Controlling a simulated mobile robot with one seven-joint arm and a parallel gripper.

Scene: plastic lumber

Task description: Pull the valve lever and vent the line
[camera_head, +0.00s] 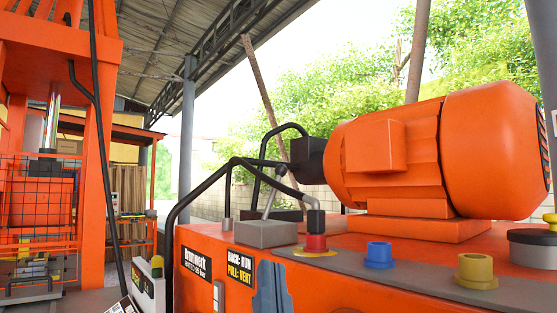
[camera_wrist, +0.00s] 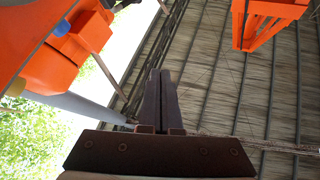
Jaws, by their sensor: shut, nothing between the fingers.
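The valve block (camera_head: 265,234) is a grey box on top of the orange power unit (camera_head: 215,285). A thin grey lever (camera_head: 270,205) rises from it, leaning slightly right, with a rounded end at the top. A label (camera_head: 240,266) on the unit's front reads "BACK: RUN" and "PULL: VENT". My gripper (camera_wrist: 160,73) shows in the wrist view with its dark fingers together and nothing between them. It points toward the roof, and the lever cannot be made out there. I cannot make out my gripper in the head view.
Black hoses (camera_head: 205,182) arch close around the lever. A large orange motor (camera_head: 430,150) stands to the right. Red (camera_head: 316,243), blue (camera_head: 379,254) and yellow (camera_head: 476,269) fittings line the front edge. An orange press frame (camera_head: 98,110) stands at left.

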